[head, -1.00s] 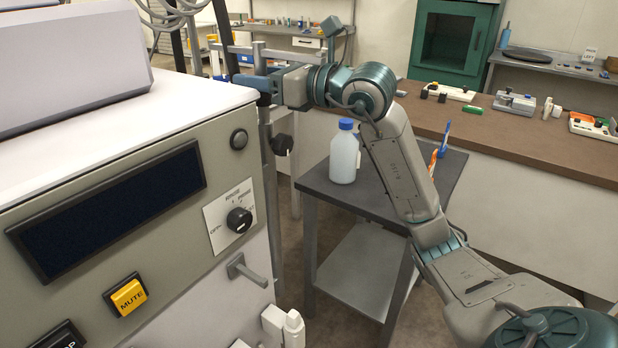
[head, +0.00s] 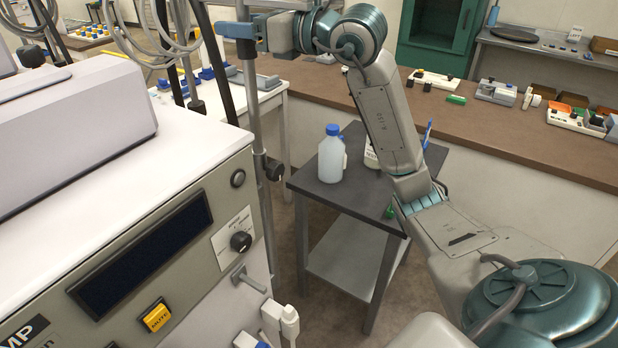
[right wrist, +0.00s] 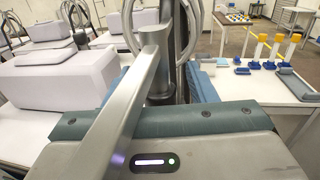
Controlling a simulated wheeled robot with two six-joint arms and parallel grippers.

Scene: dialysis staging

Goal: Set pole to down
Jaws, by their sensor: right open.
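The pole (head: 253,115) is a grey upright metal post beside the white and grey machine, with a dark knob (head: 275,170) partway down. My right gripper (head: 238,30) is high on the pole, well above the knob. In the right wrist view the pole (right wrist: 160,80) stands upright between the blue-grey fingers of the open right gripper (right wrist: 165,112). A slanted flat metal bar (right wrist: 135,85) crosses in front of the left finger there. The pole's top is cut off in the head view. I cannot tell whether the fingers touch the pole. My left gripper is not in view.
The machine (head: 165,230) stands close on the left. A small dark-topped table (head: 325,195) with a blue-capped bottle (head: 331,155) stands right of the pole, under my right arm. A long brown counter (head: 470,125) lies behind. Several cables and stands crowd the back left.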

